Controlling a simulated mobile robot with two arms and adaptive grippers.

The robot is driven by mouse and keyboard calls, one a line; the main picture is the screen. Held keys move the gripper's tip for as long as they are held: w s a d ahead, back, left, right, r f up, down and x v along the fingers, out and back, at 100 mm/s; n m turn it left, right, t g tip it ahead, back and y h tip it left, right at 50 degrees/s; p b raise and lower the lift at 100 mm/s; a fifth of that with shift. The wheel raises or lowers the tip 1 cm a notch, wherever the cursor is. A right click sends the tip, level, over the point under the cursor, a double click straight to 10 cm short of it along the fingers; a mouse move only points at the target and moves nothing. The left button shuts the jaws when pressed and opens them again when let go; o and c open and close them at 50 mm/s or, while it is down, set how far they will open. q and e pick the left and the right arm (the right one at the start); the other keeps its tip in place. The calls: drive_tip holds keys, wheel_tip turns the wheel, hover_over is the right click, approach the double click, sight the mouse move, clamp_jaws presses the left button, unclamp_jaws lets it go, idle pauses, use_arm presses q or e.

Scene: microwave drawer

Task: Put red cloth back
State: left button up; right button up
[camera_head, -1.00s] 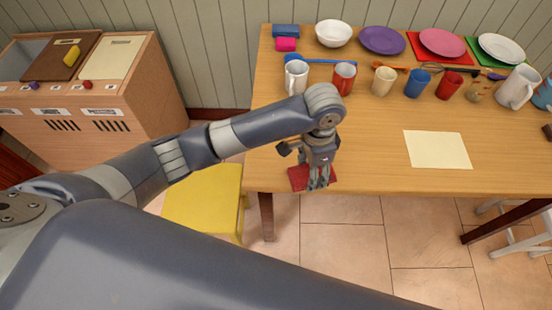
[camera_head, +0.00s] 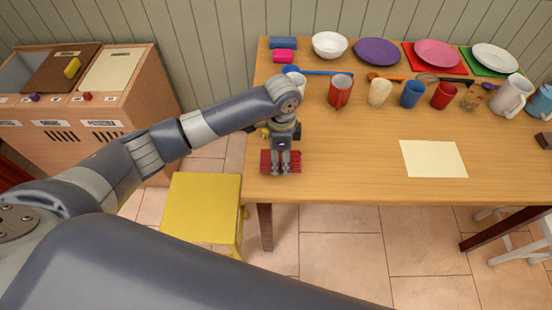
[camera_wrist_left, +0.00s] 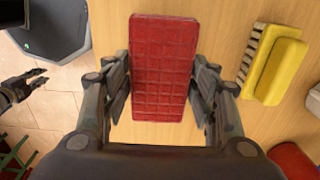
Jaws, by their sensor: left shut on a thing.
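The red cloth (camera_head: 268,163) is a folded, quilted rectangle at the table's left front part. My left gripper (camera_head: 281,165) is shut on it from above. In the left wrist view the red cloth (camera_wrist_left: 163,65) sits between the two fingers of my left gripper (camera_wrist_left: 162,88), which press on its long sides. Whether the cloth touches the table is hard to tell. My right gripper (camera_wrist_left: 38,78) shows small at the left of the wrist view, away from the table, with its fingers parted and empty.
A blue folded cloth (camera_head: 283,43) and a pink one (camera_head: 284,56) lie at the table's back left corner. A yellow brush (camera_wrist_left: 275,68) lies close by. Cups, including a red mug (camera_head: 340,92), stand behind. A paper sheet (camera_head: 433,159) lies right; the table between is clear.

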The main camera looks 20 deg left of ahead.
use_arm(q)
drive_tip(key=shift+w+a, duration=0.1)
drive_tip(key=shift+a, duration=0.25)
drive_tip(key=f, duration=0.1)
drive_tip(key=f+p, duration=0.1)
drive_tip(key=f, duration=0.1)
drive_tip(key=shift+a, duration=0.35)
drive_tip(key=shift+w+f, duration=0.1)
drive_tip(key=shift+f, duration=0.2)
drive_tip(key=shift+f, duration=0.15)
drive_tip(key=o, duration=1)
drive_tip(key=shift+c, duration=0.2)
wheel_tip(320, 180, up, 12)
drive_tip(key=shift+r+b, duration=0.15)
drive_tip(key=shift+b, duration=0.2)
